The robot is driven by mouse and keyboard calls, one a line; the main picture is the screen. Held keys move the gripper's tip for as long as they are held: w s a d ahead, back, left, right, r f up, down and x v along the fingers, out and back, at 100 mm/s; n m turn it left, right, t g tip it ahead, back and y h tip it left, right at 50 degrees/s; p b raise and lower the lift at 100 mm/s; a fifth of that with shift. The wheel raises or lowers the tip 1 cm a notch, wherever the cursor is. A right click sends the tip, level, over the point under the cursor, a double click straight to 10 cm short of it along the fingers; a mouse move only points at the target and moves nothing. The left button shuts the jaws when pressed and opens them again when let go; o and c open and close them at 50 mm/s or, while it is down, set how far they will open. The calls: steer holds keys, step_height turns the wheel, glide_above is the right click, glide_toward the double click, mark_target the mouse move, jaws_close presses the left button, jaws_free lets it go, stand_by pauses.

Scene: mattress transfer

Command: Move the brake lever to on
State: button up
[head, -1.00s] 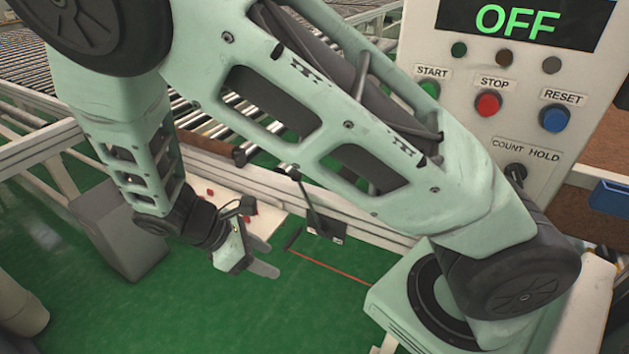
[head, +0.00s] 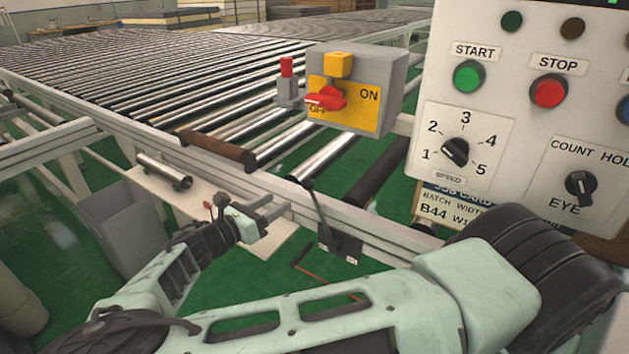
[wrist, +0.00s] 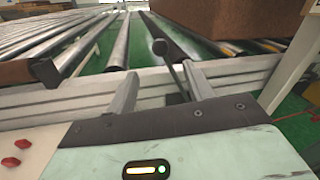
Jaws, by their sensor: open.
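The brake lever (head: 318,212) is a thin black rod with a round knob, rising from a dark plate (head: 341,247) on the conveyor's side rail. It leans to the left in the head view; the plate's markings are too small to read. My gripper (head: 277,206) is open and empty, just left of the lever, with its fingers pointing at it. In the wrist view the lever (wrist: 173,70) appears between the two spread fingers of my gripper (wrist: 163,88), seemingly beyond their tips. I see no contact.
A grey box with a red ON/OFF switch (head: 326,98) stands above the rail. A control panel (head: 500,130) with buttons and dials is at right. A brown block (wrist: 232,18) sits on the rollers in the wrist view. Green floor shows below the rail.

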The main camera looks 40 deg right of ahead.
steer(key=w+d+p, duration=0.1)
steer(key=w+d, duration=0.1)
steer(key=d, duration=1.1)
steer(key=shift+d, duration=0.35)
jaws_close()
